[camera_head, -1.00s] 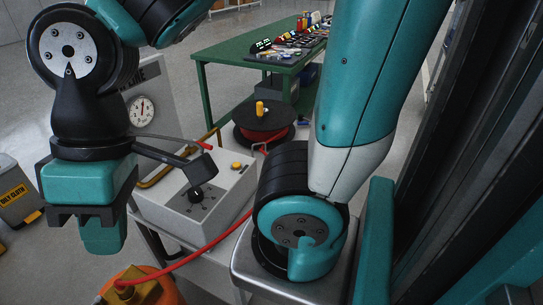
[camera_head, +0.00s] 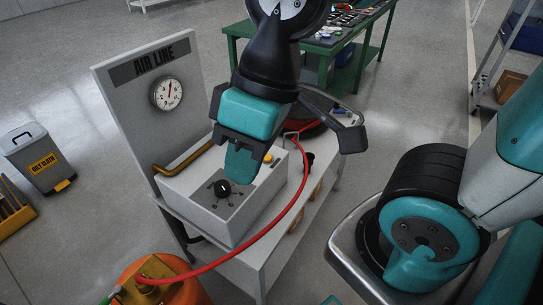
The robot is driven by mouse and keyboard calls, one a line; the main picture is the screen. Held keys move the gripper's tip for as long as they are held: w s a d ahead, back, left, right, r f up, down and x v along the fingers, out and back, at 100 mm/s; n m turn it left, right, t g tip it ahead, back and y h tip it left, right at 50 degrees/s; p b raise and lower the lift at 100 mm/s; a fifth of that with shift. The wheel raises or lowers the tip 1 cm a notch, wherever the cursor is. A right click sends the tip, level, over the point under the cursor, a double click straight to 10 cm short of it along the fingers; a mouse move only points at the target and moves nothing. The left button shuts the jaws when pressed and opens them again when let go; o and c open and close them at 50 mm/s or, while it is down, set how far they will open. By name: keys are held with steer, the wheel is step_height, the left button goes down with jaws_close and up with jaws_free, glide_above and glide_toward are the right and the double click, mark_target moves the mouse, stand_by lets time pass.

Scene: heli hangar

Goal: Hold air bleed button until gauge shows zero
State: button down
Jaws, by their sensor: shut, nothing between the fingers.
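The air line panel (camera_head: 115,98) stands upright at the left, with a round white gauge (camera_head: 168,95) whose red needle points roughly straight up; its numbers are too small to read. In front of it is a pale control box (camera_head: 225,215) with a black knob (camera_head: 222,188) on top. A small yellow button (camera_head: 268,158) shows on the box's top, towards the far right. My gripper (camera_head: 240,165) is shut and empty, pointing down over the box, left of the button in the picture. It hides part of the box top; I cannot tell its exact height.
A brass-coloured pipe (camera_head: 183,160) runs beside the box. A red hose (camera_head: 255,244) arcs past the box's right side to an orange tank (camera_head: 172,284). An oily-cloth bin (camera_head: 38,160) stands at left. A green table (camera_head: 318,50) with small items is behind.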

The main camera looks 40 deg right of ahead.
steer(key=w+d+f+m+t+y+b, duration=0.1)
steer(key=w+f+m, duration=0.15)
steer(key=w, duration=0.65)
steer(key=m+t+h+b, duration=0.1)
steer(key=m+t+b, duration=0.2)
steer(key=m+t, duration=0.45)
glide_above(269, 156)
step_height(269, 156, down, 19)
steer(key=shift+m, duration=0.4)
step_height(269, 156, down, 9)
steer(key=b, duration=0.7)
steer(key=shift+r, duration=0.1)
steer(key=shift+f+b, duration=0.4)
steer(key=shift+f+b, duration=0.3)
steer(key=shift+f, duration=0.15)
stand_by(0.5)
